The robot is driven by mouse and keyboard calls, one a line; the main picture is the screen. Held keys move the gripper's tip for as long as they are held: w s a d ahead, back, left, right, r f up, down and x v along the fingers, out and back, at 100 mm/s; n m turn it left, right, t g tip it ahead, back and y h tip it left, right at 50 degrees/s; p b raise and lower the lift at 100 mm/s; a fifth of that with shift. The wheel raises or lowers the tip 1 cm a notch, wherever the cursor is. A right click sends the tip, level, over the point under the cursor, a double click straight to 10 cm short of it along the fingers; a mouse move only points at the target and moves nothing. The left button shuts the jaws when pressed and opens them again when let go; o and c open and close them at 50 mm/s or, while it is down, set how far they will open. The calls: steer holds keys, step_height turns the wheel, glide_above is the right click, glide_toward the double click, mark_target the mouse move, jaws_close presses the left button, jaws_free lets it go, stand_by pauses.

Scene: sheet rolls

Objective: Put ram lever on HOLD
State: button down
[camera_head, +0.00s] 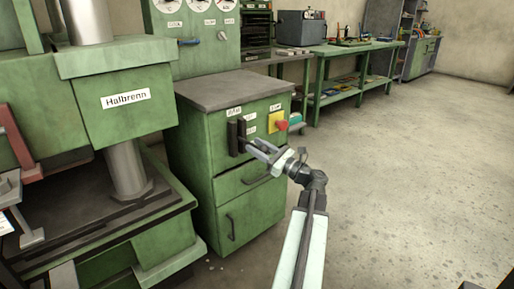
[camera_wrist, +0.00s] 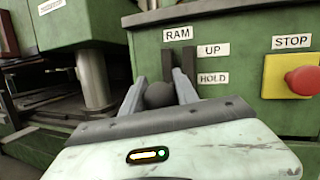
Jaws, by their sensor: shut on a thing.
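The ram lever shows in the wrist view as a dark round knob (camera_wrist: 159,94) between the two fingers of my gripper (camera_wrist: 160,92). My gripper is shut on this knob, in front of a dark upright slot plate (camera_wrist: 184,62). Labels RAM (camera_wrist: 177,35), UP (camera_wrist: 212,50) and HOLD (camera_wrist: 213,78) are on the green cabinet front; the knob sits a little below the height of HOLD. In the head view my gripper (camera_head: 252,144) reaches the slot plate (camera_head: 236,137), and the knob is hard to make out there. The lever's shaft is hidden.
A red STOP button (camera_wrist: 304,80) on a yellow plate is right of the lever. A drawer handle (camera_head: 257,181) lies just below my gripper. The green Halbrenn press (camera_head: 125,115) stands at the left. The floor (camera_head: 420,170) at the right is clear.

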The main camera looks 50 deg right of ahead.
mark_target(267, 153)
steer(key=shift+s+a, duration=0.1)
steer(key=c, duration=0.9)
jaws_free()
steer(key=shift+c, duration=0.2)
steer(key=shift+s, duration=0.1)
steer(key=b+v, duration=0.2)
steer(key=v, duration=0.5)
steer(key=shift+s+f, duration=0.1)
steer(key=shift+s, duration=0.2)
